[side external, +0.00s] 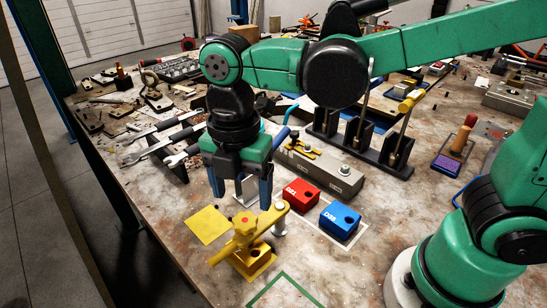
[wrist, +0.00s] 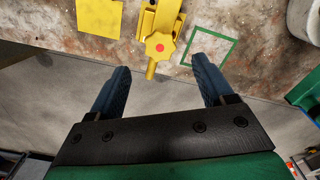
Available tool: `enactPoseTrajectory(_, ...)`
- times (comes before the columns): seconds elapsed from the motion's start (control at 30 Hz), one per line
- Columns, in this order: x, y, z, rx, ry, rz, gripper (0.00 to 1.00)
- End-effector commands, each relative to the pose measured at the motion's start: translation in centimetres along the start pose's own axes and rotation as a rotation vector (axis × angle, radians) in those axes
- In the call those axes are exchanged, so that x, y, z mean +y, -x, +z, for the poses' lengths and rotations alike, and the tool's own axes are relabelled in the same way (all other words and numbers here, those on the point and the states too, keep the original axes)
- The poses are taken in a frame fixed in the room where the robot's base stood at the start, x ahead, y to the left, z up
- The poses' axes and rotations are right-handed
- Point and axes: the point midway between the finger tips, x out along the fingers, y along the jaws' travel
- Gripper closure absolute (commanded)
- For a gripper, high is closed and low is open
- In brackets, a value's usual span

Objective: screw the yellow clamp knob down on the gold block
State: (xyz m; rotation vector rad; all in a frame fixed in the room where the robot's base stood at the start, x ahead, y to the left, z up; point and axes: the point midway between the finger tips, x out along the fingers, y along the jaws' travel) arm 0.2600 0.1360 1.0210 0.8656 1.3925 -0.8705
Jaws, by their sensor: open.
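The yellow clamp knob (side external: 245,222), star-shaped with a red centre dot, sits on a yellow clamp bar (side external: 275,216) above the gold block (side external: 262,262). The knob also shows in the wrist view (wrist: 160,46), beyond and roughly between the fingertips. My gripper (side external: 241,200) points down with its two blue fingers spread, empty, above and behind the clamp in the side view. In the wrist view my gripper (wrist: 160,66) is apart from the knob. The bar and knob hide much of the block's top; how tightly the knob sits cannot be told.
A yellow square (side external: 207,225) lies left of the clamp and a green outline (side external: 287,290) in front. A red block (side external: 300,194) and a blue block (side external: 340,220) stand to the right. A grey fixture (side external: 325,168) and wrenches (side external: 150,148) lie behind.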

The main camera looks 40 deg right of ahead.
Motion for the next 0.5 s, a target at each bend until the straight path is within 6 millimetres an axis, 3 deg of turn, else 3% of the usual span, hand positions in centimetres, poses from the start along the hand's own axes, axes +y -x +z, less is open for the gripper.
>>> enactPoseTrajectory(0.3, 0.0, -3.7, 0.1, 0.000, -0.006, 0.003, 0.26)
enactPoseTrajectory(0.5, 0.0, -4.8, 0.1, 0.000, -0.007, 0.003, 0.26)
